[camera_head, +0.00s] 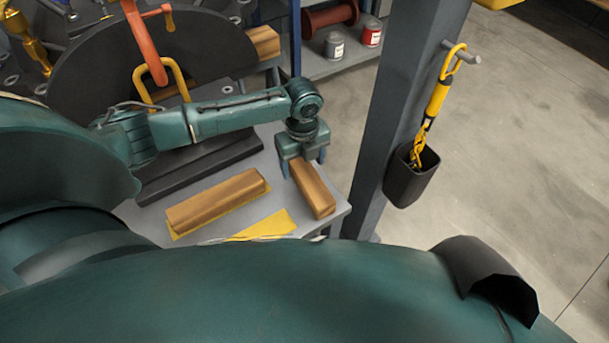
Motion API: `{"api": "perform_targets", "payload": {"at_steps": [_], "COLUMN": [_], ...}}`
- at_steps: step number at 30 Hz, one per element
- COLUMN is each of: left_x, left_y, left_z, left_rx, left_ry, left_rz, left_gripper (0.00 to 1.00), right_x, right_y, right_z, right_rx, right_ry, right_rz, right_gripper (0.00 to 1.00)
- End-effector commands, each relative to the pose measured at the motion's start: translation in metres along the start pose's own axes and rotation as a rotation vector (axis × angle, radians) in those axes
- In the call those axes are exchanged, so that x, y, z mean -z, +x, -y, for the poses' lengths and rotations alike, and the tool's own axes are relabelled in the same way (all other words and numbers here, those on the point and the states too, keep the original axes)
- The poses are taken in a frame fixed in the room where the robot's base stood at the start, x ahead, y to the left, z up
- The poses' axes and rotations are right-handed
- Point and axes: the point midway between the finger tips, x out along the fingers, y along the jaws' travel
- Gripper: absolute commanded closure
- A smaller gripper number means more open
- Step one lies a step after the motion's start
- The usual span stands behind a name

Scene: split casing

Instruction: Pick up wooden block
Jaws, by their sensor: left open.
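A wooden block (314,192) lies at the right end of the grey workbench. My left gripper (302,163) points down over its far end, open. Its two fingers show on either side of the block; whether they touch it I cannot tell. A second, longer wooden block (216,201) lies to the left on a yellow patch on the bench. Another wooden block (264,43) shows at the back, beside the dark round casing (205,50). My right gripper is not in view.
A bare yellow patch (268,226) lies at the bench's front edge. A grey post (405,100) stands right of the bench, with a yellow chain hoist (437,98) and a black bin (411,176). A shelf behind holds a grey can (334,46) and a red can (372,34).

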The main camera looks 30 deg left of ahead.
Motion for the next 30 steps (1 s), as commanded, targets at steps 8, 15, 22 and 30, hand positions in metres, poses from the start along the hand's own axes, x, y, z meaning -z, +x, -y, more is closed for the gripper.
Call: {"api": "perform_targets", "payload": {"at_steps": [8, 15, 22, 30], "left_x": [-0.001, -0.001, -0.001, -0.001], "left_y": [0.042, 0.045, 0.045, 0.045], "left_z": [0.004, 0.004, 0.004, 0.004], "left_rx": [-0.001, -0.001, -0.001, -0.001], "left_ry": [0.0, 0.001, 0.001, 0.001], "left_rz": [0.0, 0.001, 0.001, 0.001], "left_gripper": [0.29, 0.29, 0.42, 0.64], "right_x": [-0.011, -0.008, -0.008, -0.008], "right_y": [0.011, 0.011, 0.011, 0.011], "right_z": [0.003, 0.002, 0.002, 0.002], "right_rx": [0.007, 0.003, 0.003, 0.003], "right_ry": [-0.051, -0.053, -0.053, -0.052], "right_rz": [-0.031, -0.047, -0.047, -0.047], "right_gripper": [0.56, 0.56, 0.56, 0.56]}}
